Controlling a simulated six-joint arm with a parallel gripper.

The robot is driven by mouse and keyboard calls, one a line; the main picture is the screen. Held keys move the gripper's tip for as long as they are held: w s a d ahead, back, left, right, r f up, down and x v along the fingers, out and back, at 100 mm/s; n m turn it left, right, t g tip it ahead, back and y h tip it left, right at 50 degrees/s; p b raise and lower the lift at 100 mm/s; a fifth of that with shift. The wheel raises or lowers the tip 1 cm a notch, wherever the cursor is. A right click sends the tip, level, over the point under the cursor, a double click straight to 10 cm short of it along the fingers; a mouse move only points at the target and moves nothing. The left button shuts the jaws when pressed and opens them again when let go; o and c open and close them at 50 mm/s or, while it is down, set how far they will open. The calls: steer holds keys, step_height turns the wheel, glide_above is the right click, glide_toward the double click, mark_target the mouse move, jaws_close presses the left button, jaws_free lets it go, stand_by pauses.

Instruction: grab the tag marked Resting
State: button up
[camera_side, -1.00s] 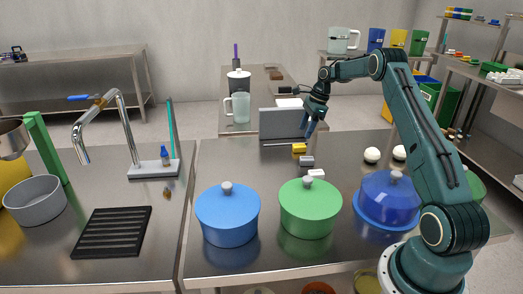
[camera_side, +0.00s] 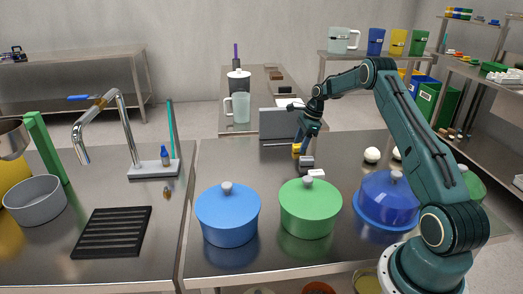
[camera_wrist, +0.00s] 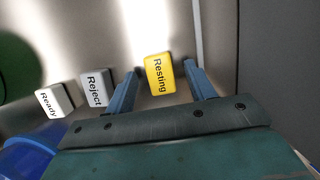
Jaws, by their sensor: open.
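The yellow tag marked Resting (camera_wrist: 159,74) lies on the steel counter. In the wrist view it sits between the two blue fingers of my gripper (camera_wrist: 160,82), with clear gaps on both sides. My gripper is open and empty. In the side view my gripper (camera_side: 299,150) is low at the yellow tag (camera_side: 296,151) and partly covers it. Whether the fingertips touch the counter cannot be told.
The grey Reject tag (camera_wrist: 95,88) lies just left of my left finger, and the white Ready tag (camera_wrist: 54,100) beyond it. A grey upright panel (camera_side: 278,124) stands close behind. Green (camera_side: 310,210) and blue (camera_side: 228,216) lidded pots stand in front.

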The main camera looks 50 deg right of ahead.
stand_by(0.4)
steer(key=c, duration=1)
steer(key=shift+r, duration=0.1)
steer(key=shift+c, duration=0.2)
steer(key=shift+s+a+r, duration=0.1)
steer(key=shift+r, duration=0.2)
step_height(320, 180, up, 6)
steer(key=shift+f, duration=0.1)
steer(key=shift+s+a+r, duration=0.1)
steer(key=shift+r, duration=0.2)
steer(key=s+a, duration=1.3)
steer(key=shift+s+a, duration=0.35)
steer(key=shift+f, duration=0.1)
